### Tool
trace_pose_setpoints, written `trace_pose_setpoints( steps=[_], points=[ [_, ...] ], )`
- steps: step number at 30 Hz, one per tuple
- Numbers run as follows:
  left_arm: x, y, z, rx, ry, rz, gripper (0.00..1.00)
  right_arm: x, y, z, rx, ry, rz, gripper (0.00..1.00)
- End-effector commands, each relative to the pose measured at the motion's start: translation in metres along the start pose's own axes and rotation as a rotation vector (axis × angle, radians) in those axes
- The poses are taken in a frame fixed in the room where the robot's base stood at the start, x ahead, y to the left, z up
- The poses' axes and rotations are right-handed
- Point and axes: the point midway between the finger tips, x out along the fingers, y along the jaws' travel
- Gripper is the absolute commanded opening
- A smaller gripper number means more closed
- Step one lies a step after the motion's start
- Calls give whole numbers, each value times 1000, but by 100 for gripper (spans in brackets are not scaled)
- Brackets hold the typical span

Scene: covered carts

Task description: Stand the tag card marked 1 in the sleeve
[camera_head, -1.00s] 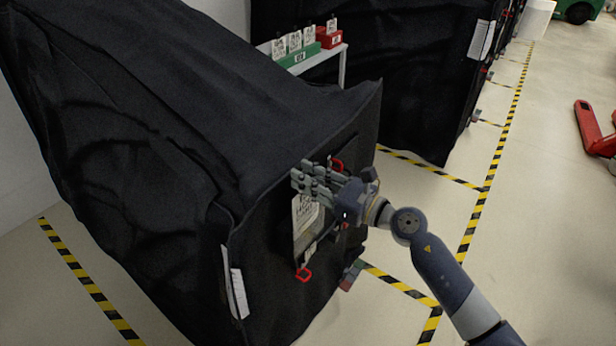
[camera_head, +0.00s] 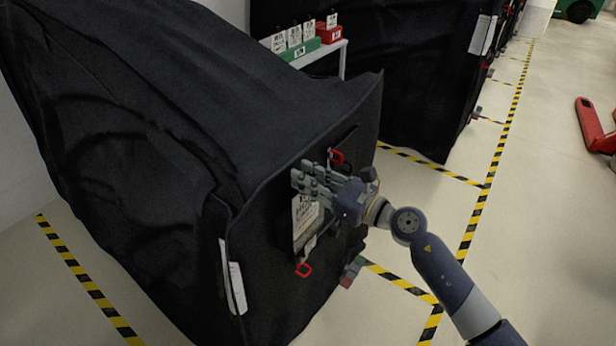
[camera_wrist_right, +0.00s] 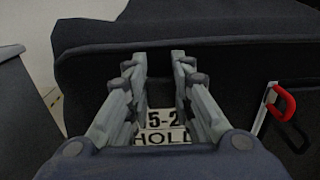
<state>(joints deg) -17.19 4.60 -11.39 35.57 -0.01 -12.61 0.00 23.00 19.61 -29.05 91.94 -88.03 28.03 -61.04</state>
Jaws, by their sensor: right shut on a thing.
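My right gripper (camera_head: 303,179) is at the end panel of the near covered cart and is shut on a white tag card (camera_head: 304,212) with black print. The card hangs below the fingers, in front of a black sleeve (camera_head: 345,140) on the cart cover. I cannot tell whether its lower edge is inside the sleeve. In the right wrist view the card (camera_wrist_right: 162,128) shows between the fingers, with "5-2" and "HOLD" in part readable. A mark 1 cannot be read. My left gripper is out of view.
Red loops sit at the sleeve's upper right (camera_head: 337,157) and bottom (camera_head: 303,270). A white paper (camera_head: 237,288) hangs on the cover's left edge. A shelf (camera_head: 333,50) behind holds a green rack (camera_head: 299,50) and a red rack (camera_head: 330,36) with cards.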

Motion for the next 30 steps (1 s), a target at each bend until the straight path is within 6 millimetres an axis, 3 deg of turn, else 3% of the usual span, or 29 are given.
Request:
trace_pose_setpoints(
  steps=[15, 25, 26, 27, 29, 30],
  points=[
    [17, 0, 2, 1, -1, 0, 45, 0, 0, -17, 0, 0, 0, 4],
    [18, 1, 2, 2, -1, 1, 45, 0, 0, -18, 0, 0, 0, 4],
    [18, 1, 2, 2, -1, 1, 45, 0, 0, -18, 0, 0, 0, 24],
    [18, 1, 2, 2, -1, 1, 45, 0, 0, -18, 0, 0, 0, 33],
    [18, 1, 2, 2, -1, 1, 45, 0, 0, -18, 0, 0, 0, 45],
    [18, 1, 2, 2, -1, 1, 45, 0, 0, -18, 0, 0, 0, 45]
  ],
)
